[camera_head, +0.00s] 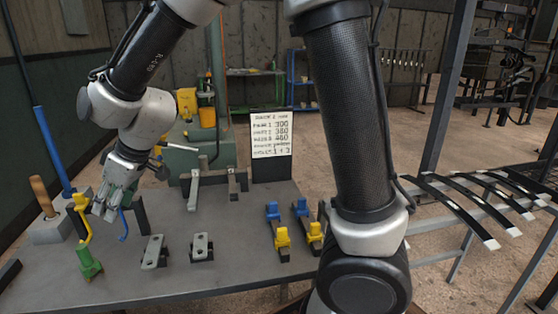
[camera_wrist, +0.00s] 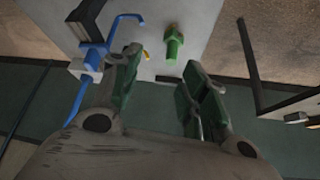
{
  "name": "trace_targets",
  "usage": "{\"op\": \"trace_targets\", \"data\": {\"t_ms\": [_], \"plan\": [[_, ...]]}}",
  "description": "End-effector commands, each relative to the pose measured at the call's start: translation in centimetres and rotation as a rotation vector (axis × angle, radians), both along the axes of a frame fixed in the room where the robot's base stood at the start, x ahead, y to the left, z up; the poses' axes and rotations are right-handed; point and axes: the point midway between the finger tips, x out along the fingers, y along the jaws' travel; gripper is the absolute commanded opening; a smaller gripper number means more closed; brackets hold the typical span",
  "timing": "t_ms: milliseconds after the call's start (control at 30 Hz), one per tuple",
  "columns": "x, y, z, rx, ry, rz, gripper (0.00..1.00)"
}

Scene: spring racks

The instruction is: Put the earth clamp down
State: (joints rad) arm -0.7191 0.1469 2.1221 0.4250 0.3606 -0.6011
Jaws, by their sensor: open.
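My gripper (camera_head: 108,205) is over the left part of the grey table. In the wrist view its green-padded fingers (camera_wrist: 163,65) are apart, with nothing held between them. A green piece (camera_head: 90,263) with a yellow upper part (camera_head: 82,222) stands at the table's left front, beside the gripper. The green piece shows beyond the finger gap in the wrist view (camera_wrist: 173,45). A blue hooked piece (camera_head: 123,225) is close to the gripper's right side, by a black bracket (camera_head: 142,216); in the wrist view it is beside the left finger (camera_wrist: 90,60). I cannot tell which piece is the earth clamp.
Two grey metal pieces (camera_head: 154,252) lie at the table's front middle. A number board (camera_head: 270,135) stands at the back. A wooden-handled tool (camera_head: 42,195) and blue rod (camera_head: 53,150) stand at the left.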

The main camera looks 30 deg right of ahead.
Motion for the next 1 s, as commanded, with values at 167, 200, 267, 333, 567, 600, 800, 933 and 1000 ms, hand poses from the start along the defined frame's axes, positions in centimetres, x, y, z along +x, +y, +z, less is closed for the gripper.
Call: {"op": "trace_targets", "data": {"t_ms": [167,200,267,333,567,600,800,933,1000], "plan": [[-1.8,-14.2,6.1,-0.005,0.046,-0.246,0.44],[-3.0,-17.6,7.1,-0.012,0.061,-0.314,0.44],[-5.4,-22.4,8.2,-0.025,0.082,-0.419,0.44],[-8.6,-27.4,9.1,-0.041,0.102,-0.543,0.44],[-18.1,-36.9,9.4,-0.089,0.148,-0.871,0.44],[-19.1,-37.7,9.3,-0.095,0.151,-0.903,0.44],[-21.0,-38.9,9.1,-0.106,0.162,-0.97,0.44],[-20.9,-38.9,9.1,-0.106,0.162,-0.967,0.44],[-20.9,-38.9,9.1,-0.106,0.162,-0.966,0.44]]}}
